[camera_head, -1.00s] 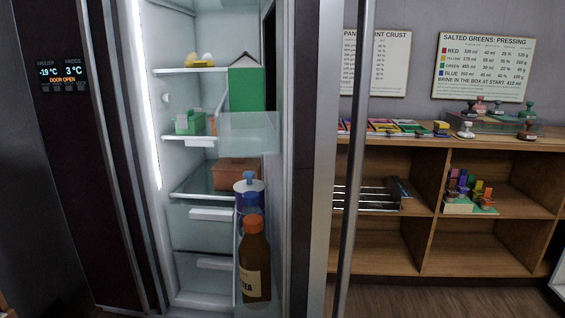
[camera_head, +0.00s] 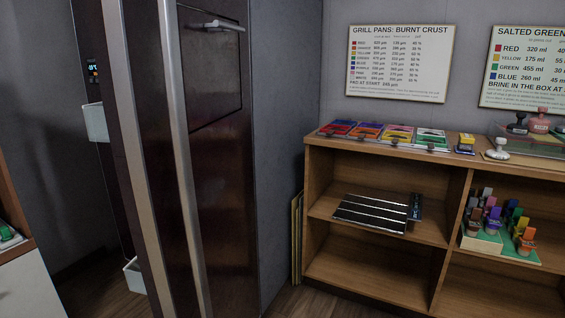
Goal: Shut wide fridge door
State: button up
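The fridge stands at the left with dark, glossy fronts. The wide fridge door (camera_head: 222,165) shows its dark outer face, with a recessed-looking panel near the top and a long vertical metal handle (camera_head: 177,120). A pale edge strip runs down to the left of the handle. White door bins (camera_head: 97,122) stick out to the left past that edge, so the door appears to stand open. A small part of the lit display (camera_head: 92,70) shows at the far left. The fridge's inside is hidden. My gripper is not in view.
A wooden shelf unit (camera_head: 380,163) stands at the right, with coloured packs, a dark slatted rack (camera_head: 378,213) and small coloured items. Posters (camera_head: 402,63) hang on the wall. A pale cabinet (camera_head: 28,285) stands at the lower left. Some floor shows between.

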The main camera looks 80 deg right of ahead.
aim_at(189, 199)
jog(key=k, duration=0.25)
jog(key=z, duration=1.75)
jog(key=k, duration=0.6)
